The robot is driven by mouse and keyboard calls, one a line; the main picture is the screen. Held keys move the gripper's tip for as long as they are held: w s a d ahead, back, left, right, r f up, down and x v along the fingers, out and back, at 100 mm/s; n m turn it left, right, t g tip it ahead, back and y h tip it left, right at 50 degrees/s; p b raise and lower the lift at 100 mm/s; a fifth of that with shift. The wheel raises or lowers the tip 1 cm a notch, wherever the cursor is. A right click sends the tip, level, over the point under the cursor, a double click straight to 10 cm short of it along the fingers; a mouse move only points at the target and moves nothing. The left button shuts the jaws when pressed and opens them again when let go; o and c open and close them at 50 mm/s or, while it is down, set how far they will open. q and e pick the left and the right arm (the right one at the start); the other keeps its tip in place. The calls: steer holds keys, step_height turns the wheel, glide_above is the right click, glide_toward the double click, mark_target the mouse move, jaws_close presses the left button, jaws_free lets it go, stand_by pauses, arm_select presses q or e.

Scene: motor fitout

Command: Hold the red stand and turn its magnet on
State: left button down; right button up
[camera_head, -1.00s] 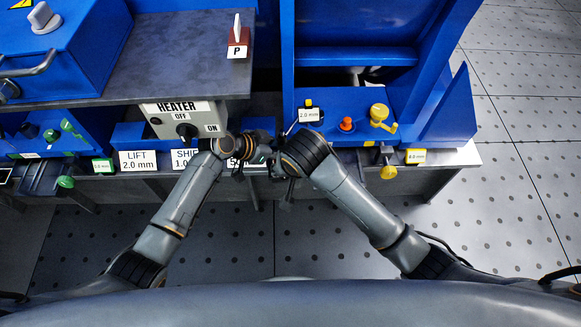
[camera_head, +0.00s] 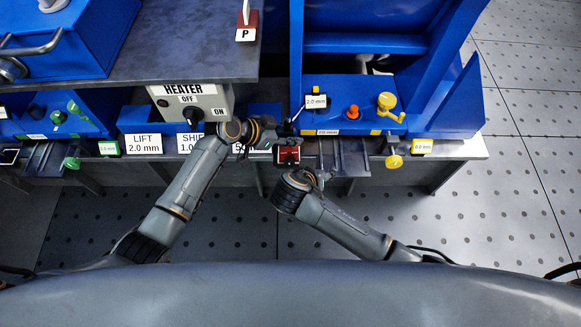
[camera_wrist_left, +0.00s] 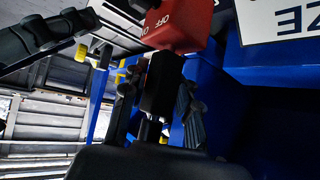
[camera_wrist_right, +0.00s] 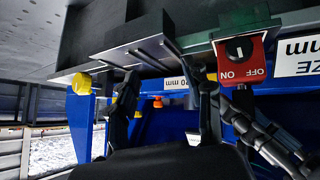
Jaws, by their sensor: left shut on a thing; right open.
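The red stand (camera_head: 289,154) is a small red block with a dark top, in front of the bench edge in the head view. Its ON/OFF face and dark knob show in the right wrist view (camera_wrist_right: 240,57). The knob's setting is unclear. My left gripper (camera_head: 268,143) is shut on the stand's black part (camera_wrist_left: 160,85), just below the red block in the left wrist view. My right gripper (camera_head: 321,174) is open and empty, right of the stand and nearer me. In the right wrist view its fingers (camera_wrist_right: 165,105) stand apart, left of the red block.
A grey heater box (camera_head: 190,104) stands behind my left gripper. White labels (camera_head: 143,144) line the bench front. A blue fixture (camera_head: 350,115) with an orange knob (camera_head: 352,111) and yellow knobs (camera_head: 388,101) is behind my right gripper. The floor at right is clear.

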step_height(320, 180, down, 3)
steer(key=s+t+h, duration=0.2)
steer(key=t, duration=0.3)
steer(key=n+t+y, duration=0.5)
steer(key=n+y, duration=0.1)
steer(key=y, duration=0.1)
glide_toward(290, 165)
steer(key=shift+n+y, duration=0.3)
steer(key=w, duration=0.8)
steer(key=shift+w+a+f, duration=0.1)
steer(key=shift+w+a, duration=0.05)
steer(key=shift+w, duration=0.05)
